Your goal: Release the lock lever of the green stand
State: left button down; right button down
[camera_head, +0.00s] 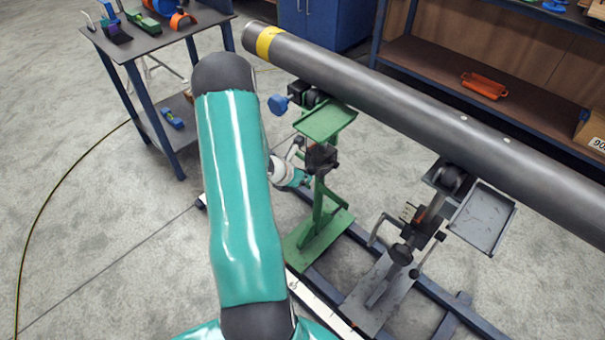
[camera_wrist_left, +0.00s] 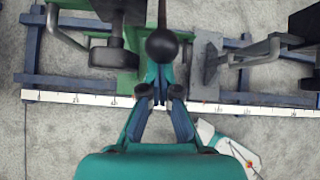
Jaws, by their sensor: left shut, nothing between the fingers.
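The green stand (camera_head: 322,200) stands under the left part of the grey pipe (camera_head: 400,95), with a green tray and a blue knob near its top. In the left wrist view, part of the green stand (camera_wrist_left: 127,70) shows at the top. A lever with a round black knob (camera_wrist_left: 162,45) points toward my left gripper (camera_wrist_left: 160,88). My gripper's fingers are shut and empty, with the tips at or just below the knob; I cannot tell if they touch. In the head view, my left gripper (camera_head: 295,178) is beside the stand's post, partly hidden by my arm.
A grey stand (camera_head: 385,280) with its own levers and tray holds the pipe further right. Both stands sit on a blue floor frame (camera_head: 440,308) with a white scale strip. A dark side table (camera_head: 150,40) with parts stands at the upper left; the floor at left is open.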

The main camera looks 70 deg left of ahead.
pick_arm(q)
jog(key=shift+w+a+r, duration=0.2)
jog(key=shift+a+r, duration=0.05)
jog(key=shift+r, duration=0.1)
notch_tip(320, 180, down, 5)
jog(key=s+d+b, duration=0.2)
jog(key=b, duration=0.3)
jog(key=r+p+v, duration=0.1)
jog(key=p+v, duration=0.1)
jog(key=v, duration=0.8)
jog(key=shift+w+a+r+p, duration=0.15)
jog(key=shift+w+r+p, duration=0.05)
jog(key=shift+p, duration=0.1)
